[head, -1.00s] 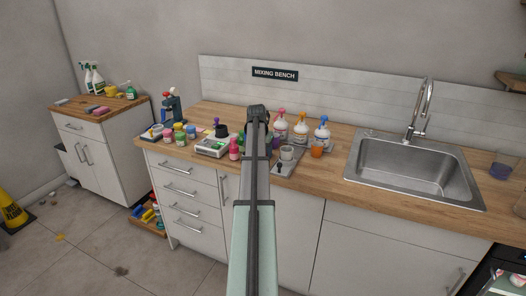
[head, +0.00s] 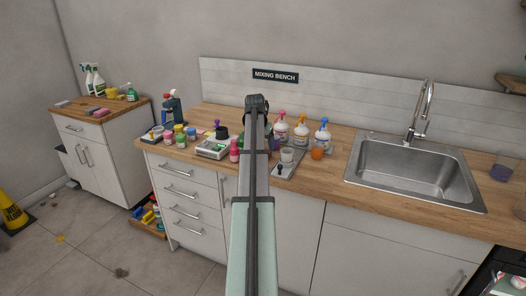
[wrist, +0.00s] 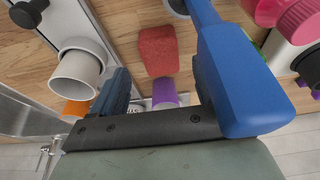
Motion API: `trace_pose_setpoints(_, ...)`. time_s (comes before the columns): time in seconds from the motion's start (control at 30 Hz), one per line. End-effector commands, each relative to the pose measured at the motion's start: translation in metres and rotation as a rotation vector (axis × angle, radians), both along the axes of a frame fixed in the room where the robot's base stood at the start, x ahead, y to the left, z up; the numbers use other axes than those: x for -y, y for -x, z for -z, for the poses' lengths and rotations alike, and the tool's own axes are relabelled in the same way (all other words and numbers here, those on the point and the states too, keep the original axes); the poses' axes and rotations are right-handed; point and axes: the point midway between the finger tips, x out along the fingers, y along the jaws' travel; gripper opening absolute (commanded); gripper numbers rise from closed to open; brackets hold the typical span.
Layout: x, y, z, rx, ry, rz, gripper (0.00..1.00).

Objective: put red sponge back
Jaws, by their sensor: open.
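The red sponge (wrist: 158,50) shows in the wrist view as a rough red block lying on the wooden counter. My gripper (wrist: 160,78) is open, with one blue finger to the left of the sponge and the other to its right. The sponge lies ahead of the gap between the fingers, and nothing is held. I cannot tell the height of the fingers above the counter. In the head view, my arm hides the gripper, and I cannot make out the sponge there.
In the wrist view, a white cup (wrist: 75,72) stands left of the fingers and a purple object (wrist: 165,93) lies between them. Pink bottles (wrist: 290,15) crowd the right. In the head view, spray bottles (head: 302,132) line the back, the sink (head: 415,170) is right, and a side cabinet (head: 100,165) stands left.

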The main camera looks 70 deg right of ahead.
Motion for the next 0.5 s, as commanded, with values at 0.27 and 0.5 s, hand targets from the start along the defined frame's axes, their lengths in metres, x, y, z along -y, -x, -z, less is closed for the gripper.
trace_pose_setpoints(0.27, -0.014, 0.000, -0.045, 0.000, 0.001, 0.000, 0.78)
trace_pose_setpoints(0.5, -0.019, 0.000, -0.062, 0.000, 0.000, -0.001, 0.78)
